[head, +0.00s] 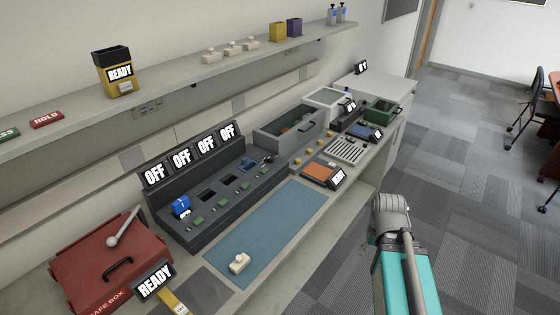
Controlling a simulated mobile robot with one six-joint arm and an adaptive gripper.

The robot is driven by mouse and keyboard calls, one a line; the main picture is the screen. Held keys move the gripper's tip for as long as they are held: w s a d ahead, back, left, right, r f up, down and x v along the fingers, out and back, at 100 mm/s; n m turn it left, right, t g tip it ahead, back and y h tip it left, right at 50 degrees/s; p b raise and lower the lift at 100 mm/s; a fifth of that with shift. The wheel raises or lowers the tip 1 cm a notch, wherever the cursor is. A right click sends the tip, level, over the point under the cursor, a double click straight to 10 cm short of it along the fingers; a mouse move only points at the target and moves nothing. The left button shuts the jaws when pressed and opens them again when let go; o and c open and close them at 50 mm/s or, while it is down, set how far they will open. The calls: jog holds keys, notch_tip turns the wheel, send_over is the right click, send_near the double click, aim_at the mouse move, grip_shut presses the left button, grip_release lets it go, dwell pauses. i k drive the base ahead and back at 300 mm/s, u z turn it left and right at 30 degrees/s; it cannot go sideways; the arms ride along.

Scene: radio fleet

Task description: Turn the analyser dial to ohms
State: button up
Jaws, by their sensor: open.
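I cannot pick out the analyser or its dial with certainty. Two small devices with tilted displays are on the bench: one with an orange top (319,173), one with a blue top (369,131). Their display text is too small to read surely, and no dial marking for ohms is legible. My arm is at the lower right, over the floor beside the bench's front edge. Its gripper and fingertips are not visible, and no contact with anything on the bench shows.
A dark charger rack (214,204) with several OFF displays holds a blue radio (181,206). A red safe box (108,258) stands at left. A blue mat (268,232) carries a pale block (239,263). A shelf runs above. The carpet at right is clear near the bench.

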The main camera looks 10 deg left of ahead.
aim_at(271, 159)
jog(key=u, duration=0.15)
jog(key=i, duration=0.9)
jog(key=z, duration=0.05)
